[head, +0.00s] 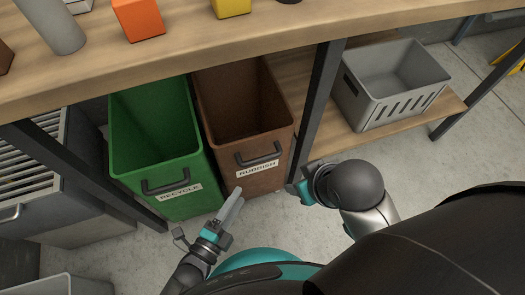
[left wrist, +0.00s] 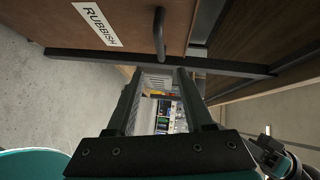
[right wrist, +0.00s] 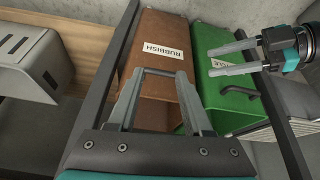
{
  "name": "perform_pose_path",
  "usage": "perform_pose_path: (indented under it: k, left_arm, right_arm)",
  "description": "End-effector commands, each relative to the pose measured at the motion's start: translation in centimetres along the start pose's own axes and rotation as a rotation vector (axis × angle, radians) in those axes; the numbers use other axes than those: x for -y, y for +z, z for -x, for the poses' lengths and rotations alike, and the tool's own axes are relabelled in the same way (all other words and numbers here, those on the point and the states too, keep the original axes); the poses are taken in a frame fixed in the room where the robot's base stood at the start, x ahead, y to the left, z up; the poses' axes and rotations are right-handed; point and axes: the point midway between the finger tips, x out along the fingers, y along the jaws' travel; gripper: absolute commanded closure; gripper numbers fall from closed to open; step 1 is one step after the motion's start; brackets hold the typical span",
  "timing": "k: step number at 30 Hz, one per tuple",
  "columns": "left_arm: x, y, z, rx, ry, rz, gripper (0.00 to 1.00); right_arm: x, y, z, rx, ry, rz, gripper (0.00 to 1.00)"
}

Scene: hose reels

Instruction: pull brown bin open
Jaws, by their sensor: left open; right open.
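The brown bin (head: 226,98), labelled RUBBISH, stands under the bench with its open top showing. Its dark bar handle (head: 257,157) is on the front, above the label. My left gripper (head: 236,197) is open and empty in front of the bin's lower left; the handle (left wrist: 159,32) also shows in the left wrist view, beyond its fingers (left wrist: 155,72). My right gripper (right wrist: 160,74) is open, its fingertips close to the two ends of the bin's handle in the right wrist view. Whether they touch it I cannot tell. In the head view its fingers are mostly hidden by my wrist.
A green RECYCLE bin (head: 150,125) stands close on the left. A dark bench leg (head: 318,95) is just right of the brown bin. A grey crate (head: 395,88) sits on the low shelf (head: 350,140). Concrete floor (head: 130,250) lies in front.

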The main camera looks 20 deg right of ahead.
Motion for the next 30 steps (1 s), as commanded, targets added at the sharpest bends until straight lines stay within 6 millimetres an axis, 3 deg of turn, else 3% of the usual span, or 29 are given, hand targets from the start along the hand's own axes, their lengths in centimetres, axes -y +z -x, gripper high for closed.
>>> perform_pose_path:
  k: [15, 30]
  left_arm:
    - [-0.1, 0.0, -4.3, 0.001, -0.002, 0.003, 0.48]
    - [-0.1, 0.1, -8.2, 0.002, -0.001, 0.004, 0.48]
  right_arm:
    - [2.6, -2.7, -2.4, -0.234, -0.066, 0.019, 0.5]
    - [5.5, -5.4, -3.4, -0.502, -0.146, 0.012, 0.5]
